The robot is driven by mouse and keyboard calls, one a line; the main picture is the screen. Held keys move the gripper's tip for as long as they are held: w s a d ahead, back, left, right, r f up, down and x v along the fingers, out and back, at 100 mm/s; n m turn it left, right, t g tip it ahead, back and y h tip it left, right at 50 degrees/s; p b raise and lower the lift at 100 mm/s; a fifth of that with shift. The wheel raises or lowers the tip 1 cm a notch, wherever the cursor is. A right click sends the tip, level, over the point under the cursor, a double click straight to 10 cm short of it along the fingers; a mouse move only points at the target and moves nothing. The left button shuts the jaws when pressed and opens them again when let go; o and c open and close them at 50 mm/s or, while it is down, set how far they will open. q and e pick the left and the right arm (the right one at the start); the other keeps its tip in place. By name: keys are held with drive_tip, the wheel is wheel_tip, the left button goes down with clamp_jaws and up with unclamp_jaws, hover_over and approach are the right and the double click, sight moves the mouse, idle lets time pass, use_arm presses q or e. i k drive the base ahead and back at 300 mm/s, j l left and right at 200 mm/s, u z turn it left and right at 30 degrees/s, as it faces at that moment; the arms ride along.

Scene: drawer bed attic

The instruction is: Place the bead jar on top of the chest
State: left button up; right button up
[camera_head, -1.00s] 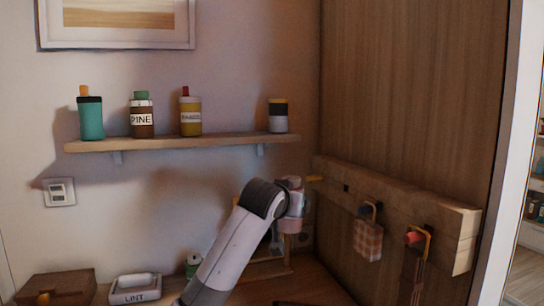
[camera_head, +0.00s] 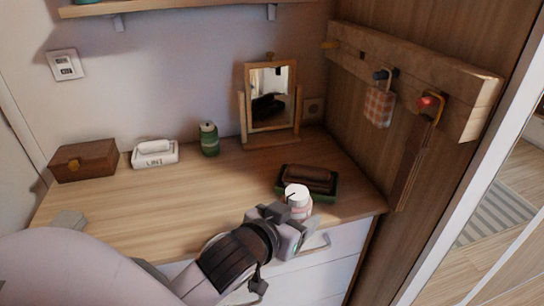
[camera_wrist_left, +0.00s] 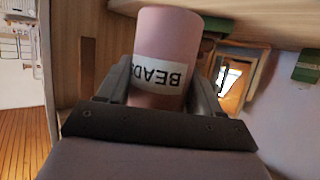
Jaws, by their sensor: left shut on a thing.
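The bead jar (camera_head: 298,199) is pink with a white lid and a label that reads BEADS in the left wrist view (camera_wrist_left: 160,60). My left gripper (camera_head: 292,222) is shut on it, one finger on each side. In the head view the jar is at the front right of the chest's wooden top (camera_head: 190,200), in front of a green tray. I cannot tell whether the jar's base touches the chest. The chest has white drawer fronts (camera_head: 335,262). My right gripper is not in view.
On the chest top stand a brown box (camera_head: 84,160), a white LINT holder (camera_head: 155,154), a green bottle (camera_head: 209,139), a mirror (camera_head: 271,95) and the green tray (camera_head: 331,187) with a brown brush. A peg rail (camera_head: 430,75) juts out at right. The middle of the top is clear.

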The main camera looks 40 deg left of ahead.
sight(187, 207)
drive_tip(key=u, duration=0.75)
drive_tip(key=l+u, duration=0.25)
drive_tip(key=i+l+u, duration=0.1)
drive_tip(key=u, duration=0.15)
drive_tip(key=i+l, duration=0.1)
drive_tip(key=l, duration=0.45)
